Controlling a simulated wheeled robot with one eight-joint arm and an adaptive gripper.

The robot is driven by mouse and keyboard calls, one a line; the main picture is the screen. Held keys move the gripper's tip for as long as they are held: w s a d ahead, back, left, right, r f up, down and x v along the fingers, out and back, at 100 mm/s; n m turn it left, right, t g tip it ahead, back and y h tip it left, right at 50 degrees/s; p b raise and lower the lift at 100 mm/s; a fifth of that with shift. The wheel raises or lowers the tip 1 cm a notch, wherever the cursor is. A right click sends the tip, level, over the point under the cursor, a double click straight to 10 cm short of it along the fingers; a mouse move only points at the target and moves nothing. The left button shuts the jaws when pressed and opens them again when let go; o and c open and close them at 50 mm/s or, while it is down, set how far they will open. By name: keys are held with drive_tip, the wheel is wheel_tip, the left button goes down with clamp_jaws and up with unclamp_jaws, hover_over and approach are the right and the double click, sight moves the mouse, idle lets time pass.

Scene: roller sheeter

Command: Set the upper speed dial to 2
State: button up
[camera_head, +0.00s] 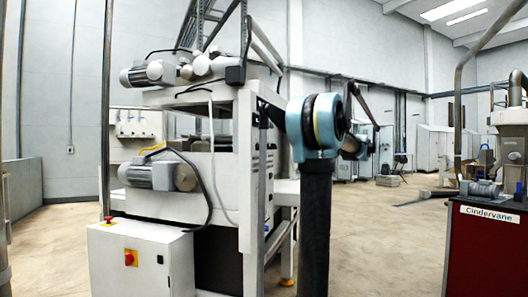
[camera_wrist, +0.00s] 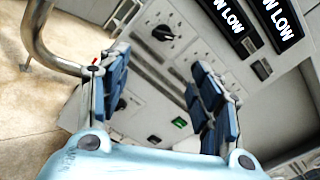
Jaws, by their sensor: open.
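In the wrist view, a grey control panel (camera_wrist: 190,52) fills the middle, tilted in the picture. A black round dial (camera_wrist: 162,33) with small marks around it sits ahead of and between my fingertips, apart from them. A second dark knob (camera_wrist: 121,103) shows beside my left finger and is partly covered by it. I cannot read the dial labels or settings, or tell for sure which is the upper speed dial. My gripper (camera_wrist: 160,58) is open and empty, its blue padded fingers spread in front of the panel.
Two displays (camera_wrist: 280,18) reading LOW, a green switch (camera_wrist: 179,123) and a black button (camera_wrist: 154,140) are on the panel. A curved metal rail (camera_wrist: 38,38) lies left of my fingers.

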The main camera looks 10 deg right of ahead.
sight(260, 147)
drive_tip(key=x, duration=1.7)
drive_tip(key=shift+w+r, duration=0.15)
drive_tip(key=shift+r, duration=0.2)
drive_tip(key=c, duration=1.1)
